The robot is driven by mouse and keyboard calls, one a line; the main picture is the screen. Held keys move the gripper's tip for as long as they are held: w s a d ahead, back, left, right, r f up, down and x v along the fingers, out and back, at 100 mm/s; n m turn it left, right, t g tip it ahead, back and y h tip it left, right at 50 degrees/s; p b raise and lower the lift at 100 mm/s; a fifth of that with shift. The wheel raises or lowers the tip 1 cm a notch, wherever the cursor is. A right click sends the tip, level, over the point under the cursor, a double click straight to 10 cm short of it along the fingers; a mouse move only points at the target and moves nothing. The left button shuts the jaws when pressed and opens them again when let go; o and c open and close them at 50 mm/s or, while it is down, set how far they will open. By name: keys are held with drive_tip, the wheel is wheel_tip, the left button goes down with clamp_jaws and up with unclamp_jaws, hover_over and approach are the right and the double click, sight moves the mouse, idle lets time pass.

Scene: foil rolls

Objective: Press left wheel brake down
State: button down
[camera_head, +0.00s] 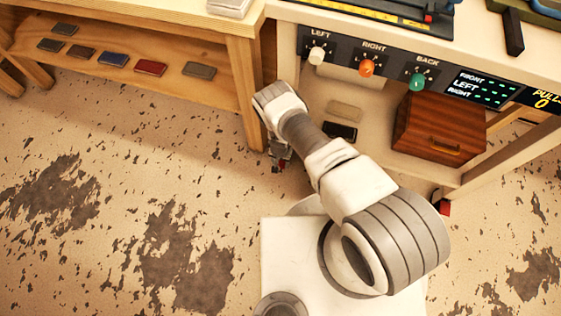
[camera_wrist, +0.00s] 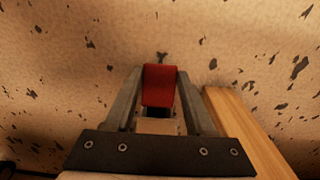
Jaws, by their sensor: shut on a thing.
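The left wheel brake shows as a red block-like lever (camera_wrist: 158,88) in the wrist view, between the two grey fingers of my gripper (camera_wrist: 159,74). The fingers are shut on its sides. In the head view my gripper (camera_head: 279,160) is low beside the left leg of the workbench, mostly hidden under my wrist. Only a small bit of red shows there. Another red brake (camera_head: 445,208) is at the foot of the bench's right front leg. How far the left brake is tilted cannot be told.
The workbench (camera_head: 473,175) carries a panel with LEFT (camera_head: 318,54), RIGHT (camera_head: 367,67) and BACK (camera_head: 417,81) knobs. A brown wooden box (camera_head: 438,128) is on its lower shelf. A wooden shelf unit (camera_head: 243,85) stands close at left. The floor at lower left is clear.

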drive_tip(key=shift+s+f+t+h, duration=0.1)
drive_tip(key=shift+f+t+h, duration=0.35)
drive_tip(key=shift+t, duration=0.65)
drive_tip(key=shift+c, duration=1.2)
unclamp_jaws()
drive_tip(key=shift+r, duration=0.1)
